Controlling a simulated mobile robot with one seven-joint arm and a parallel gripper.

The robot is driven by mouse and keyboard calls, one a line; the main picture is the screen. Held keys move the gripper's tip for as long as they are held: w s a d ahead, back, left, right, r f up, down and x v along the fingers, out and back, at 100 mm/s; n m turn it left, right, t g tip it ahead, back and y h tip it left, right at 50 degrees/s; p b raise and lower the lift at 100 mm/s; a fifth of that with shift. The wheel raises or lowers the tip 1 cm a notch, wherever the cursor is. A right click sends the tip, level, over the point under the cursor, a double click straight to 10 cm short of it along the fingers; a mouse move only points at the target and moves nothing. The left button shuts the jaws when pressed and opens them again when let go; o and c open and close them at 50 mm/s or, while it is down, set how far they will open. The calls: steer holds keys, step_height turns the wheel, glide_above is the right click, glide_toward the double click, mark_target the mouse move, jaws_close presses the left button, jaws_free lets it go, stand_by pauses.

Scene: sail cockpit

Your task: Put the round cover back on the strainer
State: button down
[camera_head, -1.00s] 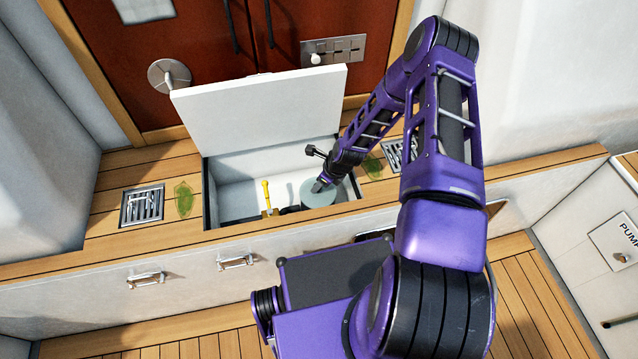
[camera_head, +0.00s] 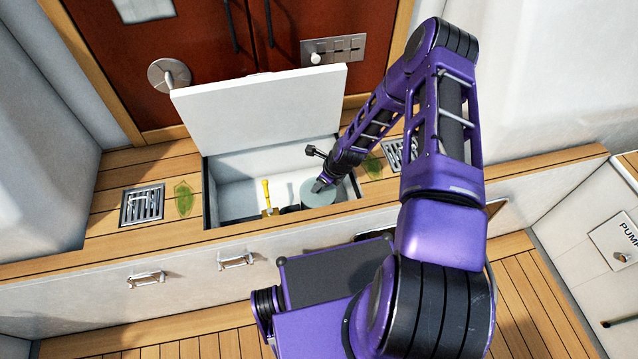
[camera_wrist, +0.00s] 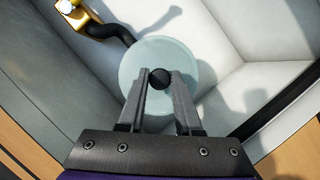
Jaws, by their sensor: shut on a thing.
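The round cover (camera_wrist: 160,50) is a pale, bluish disc with a dark knob at its middle. My gripper (camera_wrist: 160,78) is shut on that knob in the wrist view. In the head view the cover (camera_head: 318,192) lies level inside the open locker, at the end of my arm, with my gripper (camera_head: 318,184) reaching down to it. The strainer body is hidden below the cover, and I cannot tell whether the cover is seated on it. A black hose (camera_wrist: 118,34) runs up to the cover's edge.
The white locker lid (camera_head: 262,110) stands open behind. A brass valve with a yellow handle (camera_head: 267,195) is left of the cover, and it also shows in the wrist view (camera_wrist: 97,25). The locker's walls (camera_wrist: 245,55) are close around. A drain grate (camera_head: 142,205) lies left.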

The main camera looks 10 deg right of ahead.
stand_by(0.3)
steer(key=shift+c, duration=0.2)
jaws_free()
stand_by(0.3)
steer(key=shift+r+p, duration=2.3)
steer(key=shift+r, duration=1.2)
jaws_close()
